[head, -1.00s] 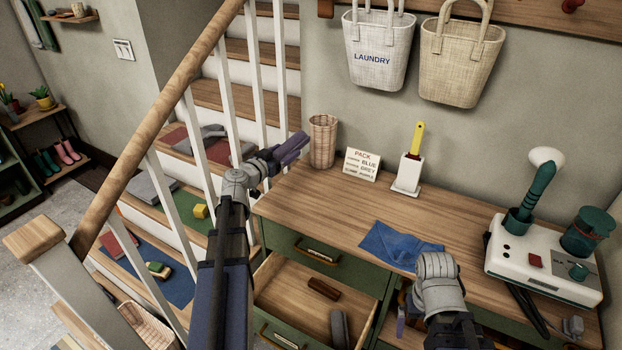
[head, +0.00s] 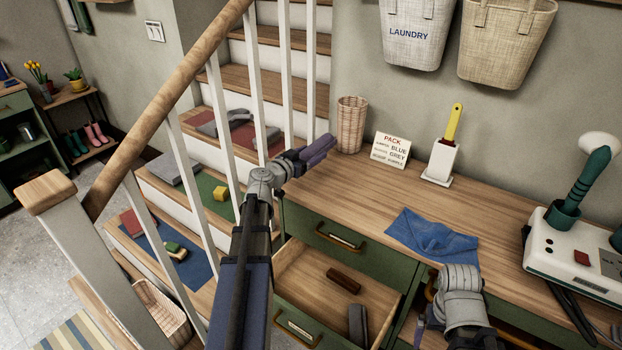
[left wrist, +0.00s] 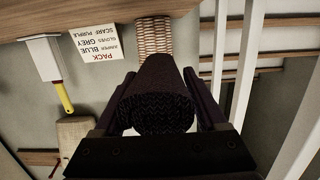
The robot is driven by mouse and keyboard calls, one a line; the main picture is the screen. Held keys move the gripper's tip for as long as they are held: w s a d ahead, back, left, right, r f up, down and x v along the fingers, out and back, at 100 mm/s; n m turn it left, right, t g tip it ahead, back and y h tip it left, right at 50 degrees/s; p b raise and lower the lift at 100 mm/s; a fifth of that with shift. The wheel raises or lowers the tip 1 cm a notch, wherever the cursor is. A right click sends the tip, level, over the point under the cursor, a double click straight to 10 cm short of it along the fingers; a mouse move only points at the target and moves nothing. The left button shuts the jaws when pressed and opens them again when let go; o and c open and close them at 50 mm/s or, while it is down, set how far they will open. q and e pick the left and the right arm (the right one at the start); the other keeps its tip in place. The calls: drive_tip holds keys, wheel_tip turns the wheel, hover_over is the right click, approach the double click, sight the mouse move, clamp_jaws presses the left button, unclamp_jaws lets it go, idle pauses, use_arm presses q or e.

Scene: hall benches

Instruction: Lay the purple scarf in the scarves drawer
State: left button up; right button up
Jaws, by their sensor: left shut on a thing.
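The purple scarf (head: 320,151) is a dark roll between the fingers of my left gripper (head: 314,157), held above the left end of the dresser top. In the left wrist view the scarf (left wrist: 160,100) fills the space between the fingers and looks almost black. Below it an open drawer (head: 303,275) holds a brown roll (head: 343,280) and a grey roll (head: 358,324). A shut drawer (head: 338,243) sits above it. Both labels are too small to read. My right gripper (head: 424,325) is low at the dresser front, partly hidden by its wrist.
A blue cloth (head: 432,236) lies on the dresser top (head: 350,195). A wicker cup (head: 352,124), a pack card (head: 390,151) and a yellow-handled brush (head: 445,150) stand at the back. A white appliance (head: 567,250) stands right. The stair railing (head: 222,120) is close on the left.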

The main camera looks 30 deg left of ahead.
sight(310, 178)
use_arm(q)
drive_tip(key=shift+f+b, duration=0.4)
drive_tip(key=shift+f, duration=0.55)
use_arm(e)
wheel_tip(310, 178, down, 2)
use_arm(q)
drive_tip(key=shift+f, duration=0.1)
wheel_tip(310, 178, down, 4)
drive_tip(key=b, duration=0.4)
drive_tip(key=shift+f, duration=0.15)
use_arm(e)
wheel_tip(310, 178, down, 4)
drive_tip(key=shift+f, duration=0.25)
use_arm(q)
drive_tip(key=shift+b, duration=0.3)
drive_tip(key=shift+f, duration=0.2)
drive_tip(key=o, duration=1.4)
drive_tip(key=shift+c, duration=0.2)
use_arm(e)
drive_tip(key=shift+f, duration=0.2)
use_arm(q)
drive_tip(key=s, duration=0.7)
drive_tip(key=shift+s+r, duration=0.2)
drive_tip(key=shift+r, duration=0.2)
drive_tip(key=shift+s, duration=0.2)
use_arm(e)
drive_tip(key=shift+r, duration=0.4)
